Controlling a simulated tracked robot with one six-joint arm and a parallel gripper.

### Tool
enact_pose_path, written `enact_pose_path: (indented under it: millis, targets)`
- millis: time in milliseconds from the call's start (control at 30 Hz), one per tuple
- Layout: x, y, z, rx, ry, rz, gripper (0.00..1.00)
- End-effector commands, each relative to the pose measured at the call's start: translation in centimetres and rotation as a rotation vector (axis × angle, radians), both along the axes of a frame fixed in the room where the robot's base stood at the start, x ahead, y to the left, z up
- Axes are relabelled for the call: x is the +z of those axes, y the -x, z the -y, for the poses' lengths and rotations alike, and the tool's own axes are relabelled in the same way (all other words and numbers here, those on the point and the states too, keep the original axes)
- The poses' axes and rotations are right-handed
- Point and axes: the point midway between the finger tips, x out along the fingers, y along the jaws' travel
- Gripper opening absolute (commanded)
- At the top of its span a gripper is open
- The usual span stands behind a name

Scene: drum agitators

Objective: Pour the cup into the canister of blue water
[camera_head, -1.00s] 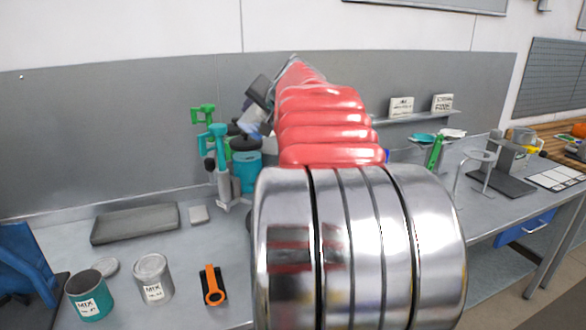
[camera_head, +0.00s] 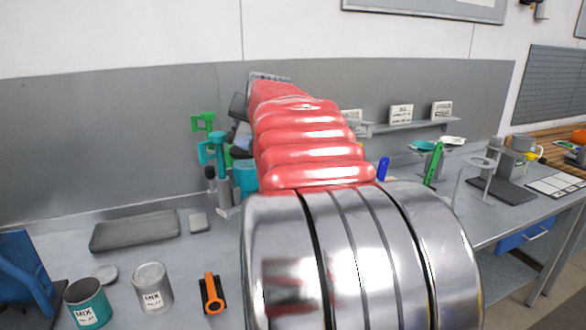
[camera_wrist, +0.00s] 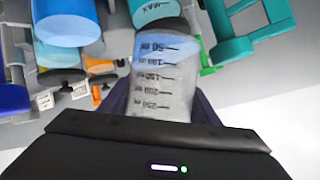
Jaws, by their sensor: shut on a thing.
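My gripper (camera_wrist: 160,100) is shut on a clear measuring cup (camera_wrist: 165,80) with black millilitre marks. The cup fills the middle of the wrist view, and blue liquid shows toward its upper end there. A light blue cylinder marked MAX (camera_wrist: 153,10) shows just beyond that end; I cannot tell whether they touch. In the head view the cup (camera_head: 242,136) is small and partly hidden by my red arm, above a teal-blue canister (camera_head: 245,178). The canister is mostly covered, and its opening cannot be made out. No stream of liquid is visible.
Green and teal clamp-like stands (camera_head: 216,150) are close left of the canister. A teal tin (camera_head: 87,304), a grey tin (camera_head: 152,288), an orange-handled tool (camera_head: 212,293) and a grey slab (camera_head: 134,231) are on the front left bench. My arm hides the bench centre.

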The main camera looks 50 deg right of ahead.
Motion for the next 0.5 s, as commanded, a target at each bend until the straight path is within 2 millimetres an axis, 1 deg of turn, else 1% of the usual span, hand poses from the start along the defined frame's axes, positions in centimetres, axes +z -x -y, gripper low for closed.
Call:
enact_pose_path:
  millis: [233, 500]
  targets:
    - [-0.3, -0.2, -0.4, 0.001, 0.056, -0.032, 0.27]
    - [2.0, -0.5, -0.7, 0.002, 0.118, -0.068, 0.27]
